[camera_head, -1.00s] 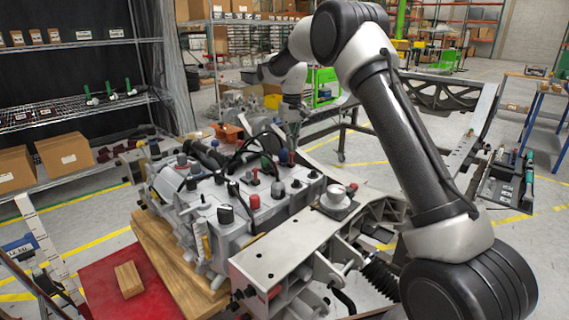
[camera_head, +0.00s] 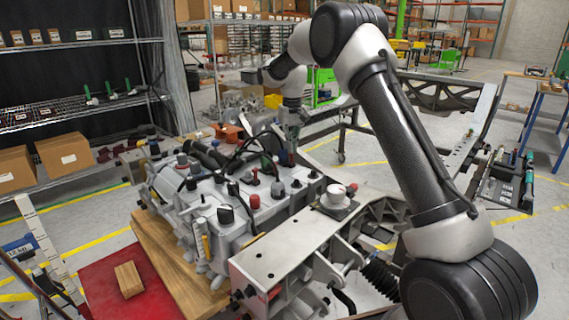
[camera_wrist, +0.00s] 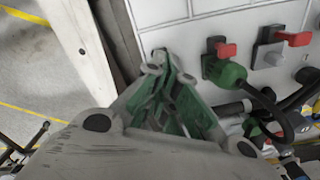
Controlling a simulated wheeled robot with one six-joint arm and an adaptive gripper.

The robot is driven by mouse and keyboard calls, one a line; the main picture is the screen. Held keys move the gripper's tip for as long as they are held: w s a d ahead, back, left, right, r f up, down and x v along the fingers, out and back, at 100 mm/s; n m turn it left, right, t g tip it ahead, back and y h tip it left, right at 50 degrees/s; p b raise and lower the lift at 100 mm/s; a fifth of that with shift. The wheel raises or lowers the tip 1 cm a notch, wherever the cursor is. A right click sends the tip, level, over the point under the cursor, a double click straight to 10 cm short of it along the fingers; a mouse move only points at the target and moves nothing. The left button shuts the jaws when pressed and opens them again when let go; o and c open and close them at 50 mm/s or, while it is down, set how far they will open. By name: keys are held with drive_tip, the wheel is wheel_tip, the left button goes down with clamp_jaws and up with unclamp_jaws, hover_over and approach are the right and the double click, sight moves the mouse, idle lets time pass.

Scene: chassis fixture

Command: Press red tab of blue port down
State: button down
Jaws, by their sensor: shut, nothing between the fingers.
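My gripper (camera_head: 291,143) is over the back right corner of the grey chassis unit (camera_head: 275,205) in the head view. In the wrist view its green and grey fingers (camera_wrist: 160,62) come together, shut and empty, close to the pale panel. A small dark red and bluish piece (camera_head: 291,158) shows right below the gripper in the head view; it may be the blue port with its red tab. No blue port can be made out in the wrist view, where the fingers hide part of the panel. I cannot tell whether the fingertips touch anything.
In the wrist view, a green connector (camera_wrist: 229,72) with a red tab and a grey connector (camera_wrist: 268,54) with a red tab stand right of the fingers. Black cables (camera_wrist: 266,108) loop nearby. A white cup-like part (camera_head: 336,193) sits on the front right bracket.

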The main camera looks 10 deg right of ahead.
drive_tip(key=shift+f, duration=0.95)
drive_tip(key=shift+r, duration=3.55)
